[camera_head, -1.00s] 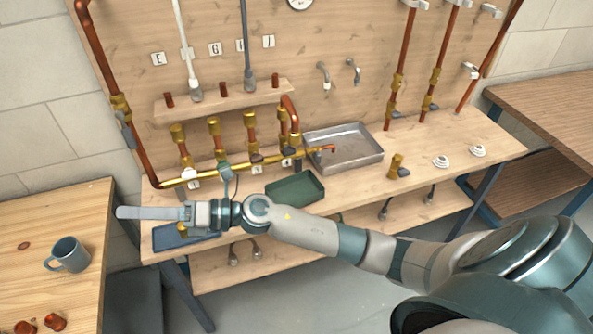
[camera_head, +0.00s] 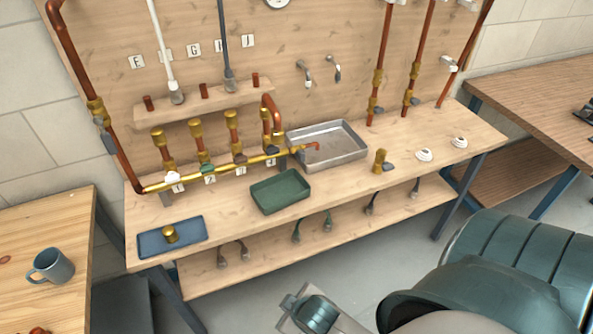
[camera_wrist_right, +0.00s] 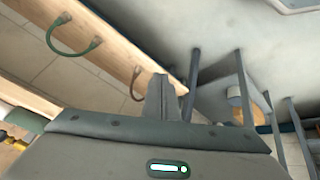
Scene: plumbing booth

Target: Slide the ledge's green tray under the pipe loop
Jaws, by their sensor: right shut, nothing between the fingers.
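The green tray (camera_head: 280,192) lies on the wooden ledge (camera_head: 340,190), near its front edge and in front of the horizontal brass pipe (camera_head: 220,168). Copper and brass pipework with a bent copper top (camera_head: 272,100) rises behind the tray. The tray is apart from the pipework, and nothing touches the tray. Part of a green thing, likely this tray, shows at the left of the right wrist view (camera_wrist_right: 22,120). My right gripper (camera_wrist_right: 165,98) is shut and empty, away from the ledge. In the head view only parts of my right arm show, low at the right. My left gripper is out of view.
A metal tray (camera_head: 350,155) stands behind and right of the green tray. A blue tray (camera_head: 190,241) with a brass fitting (camera_head: 170,234) lies left. Another brass fitting (camera_head: 378,160) stands right. A mug (camera_head: 50,265) is on the left table. Ledge between the green and blue trays is clear.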

